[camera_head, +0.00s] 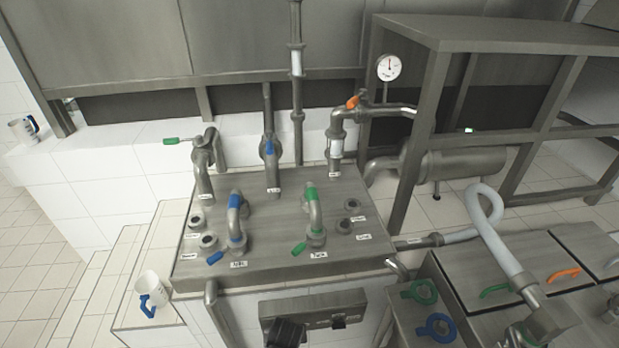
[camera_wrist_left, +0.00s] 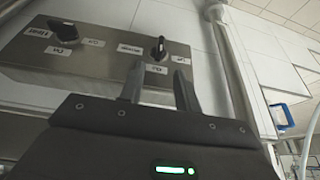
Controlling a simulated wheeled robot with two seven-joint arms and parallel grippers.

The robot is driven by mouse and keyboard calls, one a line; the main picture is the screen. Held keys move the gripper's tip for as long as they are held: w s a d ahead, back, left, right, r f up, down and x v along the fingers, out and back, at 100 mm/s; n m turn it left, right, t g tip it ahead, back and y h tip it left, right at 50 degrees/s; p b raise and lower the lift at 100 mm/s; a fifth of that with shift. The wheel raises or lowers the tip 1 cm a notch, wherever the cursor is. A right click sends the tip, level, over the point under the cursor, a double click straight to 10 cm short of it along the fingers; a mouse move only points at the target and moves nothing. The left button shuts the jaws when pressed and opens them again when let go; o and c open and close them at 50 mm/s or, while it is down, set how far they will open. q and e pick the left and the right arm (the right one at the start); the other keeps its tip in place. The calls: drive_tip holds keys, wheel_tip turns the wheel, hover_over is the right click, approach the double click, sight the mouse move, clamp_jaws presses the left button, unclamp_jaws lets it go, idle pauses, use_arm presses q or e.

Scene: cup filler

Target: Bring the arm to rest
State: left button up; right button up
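The black part of my left gripper (camera_head: 286,332) shows at the bottom edge of the head view, in front of the left part of the grey control panel (camera_head: 315,306). In the left wrist view the two fingers (camera_wrist_left: 159,70) are apart, with nothing held between them. One black knob (camera_wrist_left: 158,48) of the panel (camera_wrist_left: 105,62) lies just beyond the fingertips; the gap to it is hard to judge. A second knob (camera_wrist_left: 63,30) is farther left there, and shows in the head view (camera_head: 338,321). My right gripper is not in view.
A white cup with a blue handle (camera_head: 150,292) stands on the tiled ledge at left; another cup (camera_head: 22,131) is farther back. Pipes and valves rise from the metal counter (camera_head: 275,218). Metal lids with coloured handles (camera_head: 495,289) and a white hose (camera_head: 490,230) are at right.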

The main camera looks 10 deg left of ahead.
use_arm(q)
drive_tip(key=s+a+f+m+g+b, duration=0.1)
drive_tip(key=s+a+f+m, duration=0.1)
drive_tip(key=s+a+f, duration=0.55)
drive_tip(key=s+a+f+m, duration=0.2)
drive_tip(key=s+a+f, duration=0.2)
drive_tip(key=s+f, duration=0.6)
drive_tip(key=s+a+f, duration=0.1)
drive_tip(key=s+f, duration=0.2)
drive_tip(key=s, duration=0.4)
drive_tip(key=s+a+f+g, duration=0.1)
drive_tip(key=s+a+f, duration=0.1)
drive_tip(key=s, duration=0.4)
drive_tip(key=s+a+f+m+g+h, duration=0.1)
drive_tip(key=s+f, duration=0.3)
drive_tip(key=s, duration=0.3)
drive_tip(key=shift+s+a+f+b, duration=0.3)
drive_tip(key=shift+a+b, duration=0.05)
